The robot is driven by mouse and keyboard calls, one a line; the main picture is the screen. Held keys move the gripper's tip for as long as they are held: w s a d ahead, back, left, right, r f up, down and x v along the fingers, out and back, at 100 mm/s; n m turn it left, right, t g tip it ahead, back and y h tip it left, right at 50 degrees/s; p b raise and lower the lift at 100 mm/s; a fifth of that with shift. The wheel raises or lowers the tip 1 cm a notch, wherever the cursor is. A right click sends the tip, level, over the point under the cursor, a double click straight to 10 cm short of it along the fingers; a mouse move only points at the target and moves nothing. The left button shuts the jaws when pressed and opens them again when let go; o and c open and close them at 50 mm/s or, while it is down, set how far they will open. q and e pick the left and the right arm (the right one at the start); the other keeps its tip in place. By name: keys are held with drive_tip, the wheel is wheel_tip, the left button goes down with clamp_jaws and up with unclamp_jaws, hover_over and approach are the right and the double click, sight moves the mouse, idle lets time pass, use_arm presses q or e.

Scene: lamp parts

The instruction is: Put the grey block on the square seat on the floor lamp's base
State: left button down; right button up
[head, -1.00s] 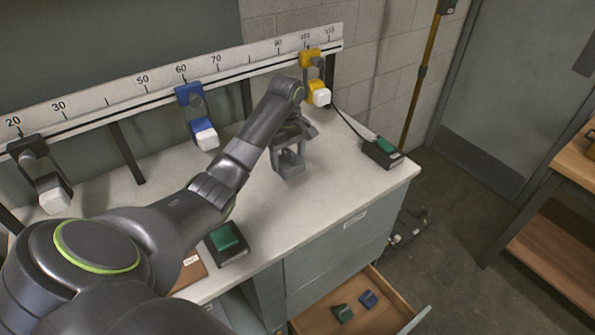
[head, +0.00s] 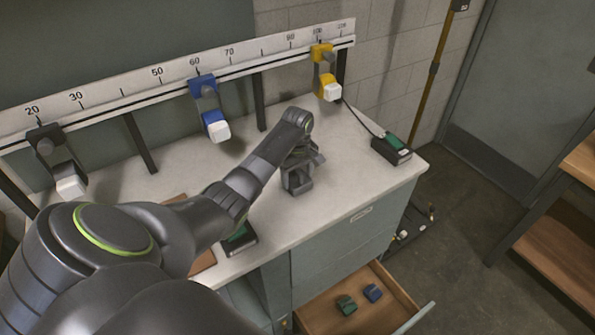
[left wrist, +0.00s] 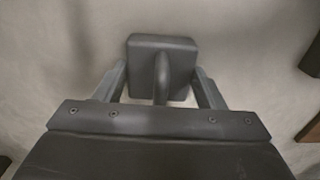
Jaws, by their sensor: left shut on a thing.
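My left gripper (head: 298,182) is above the right part of the white worktop, pointing down. It is shut on a grey block (head: 291,174). In the left wrist view the block (left wrist: 178,45) shows as a square grey plate with an upright stem, between the two fingers (left wrist: 160,88). The floor lamp's yellow pole (head: 434,75) stands against the wall right of the bench. Its dark base (head: 408,232) is on the floor beside the bench, partly hidden by the bench; I cannot make out the square seat clearly. My right gripper is not in view.
A dark box with a green top (head: 391,149) sits at the worktop's right end, with a cable. Clamped grey, blue (head: 208,105) and yellow (head: 324,70) parts hang from a numbered rail. An open drawer (head: 320,318) juts out below. A wooden shelf unit (head: 555,240) stands right.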

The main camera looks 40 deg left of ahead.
use_arm(q)
drive_tip(key=shift+c, duration=1.6)
unclamp_jaws()
